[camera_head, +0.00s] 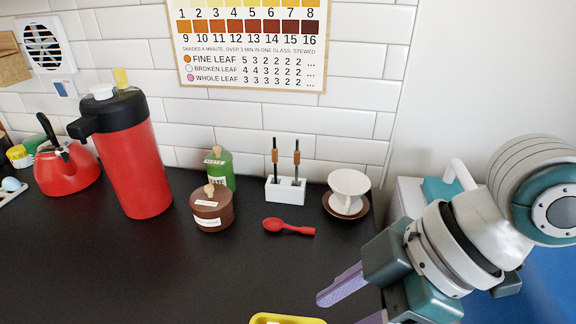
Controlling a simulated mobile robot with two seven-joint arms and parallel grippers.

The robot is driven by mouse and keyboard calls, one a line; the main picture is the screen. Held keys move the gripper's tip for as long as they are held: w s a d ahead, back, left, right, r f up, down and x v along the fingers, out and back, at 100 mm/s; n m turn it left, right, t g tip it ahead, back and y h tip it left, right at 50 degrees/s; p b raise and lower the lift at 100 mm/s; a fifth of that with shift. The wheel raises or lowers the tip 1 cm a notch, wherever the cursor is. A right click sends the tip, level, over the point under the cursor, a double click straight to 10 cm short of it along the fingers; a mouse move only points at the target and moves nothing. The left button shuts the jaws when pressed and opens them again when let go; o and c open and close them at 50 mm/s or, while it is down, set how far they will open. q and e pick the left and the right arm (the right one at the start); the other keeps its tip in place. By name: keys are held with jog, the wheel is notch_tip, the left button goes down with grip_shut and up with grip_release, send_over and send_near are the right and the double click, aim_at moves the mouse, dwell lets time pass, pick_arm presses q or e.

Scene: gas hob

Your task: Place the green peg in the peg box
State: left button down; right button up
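I cannot make out a green peg in the head view. Nor is there anything I can clearly name as the peg box. A yellow-rimmed object (286,319) is cut off by the bottom edge, so its inside and contents are hidden. My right gripper (342,310) is low at the right of centre, to the right of the yellow-rimmed object. Its purple fingers are spread apart, with nothing seen between them; the lower finger is partly cut off. My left gripper is out of view.
On the dark counter (110,270) stand a red kettle (68,172), red flask (137,170), brown pot (211,212), green canister (222,172), white two-slot holder (286,190), red spoon (288,227) and white dripper (348,190). The front left counter is clear.

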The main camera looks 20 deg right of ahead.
jog(key=s+a+r+m+t, duration=0.1)
jog(key=s+a+r+m, duration=0.2)
jog(key=s+r, duration=0.1)
jog(key=s+d+f+m+h, duration=0.1)
jog(key=s+d+m+h, duration=0.4)
jog(key=d+m, duration=0.2)
jog(key=shift+s+d+g, duration=0.25)
jog(key=shift+d+g, duration=0.15)
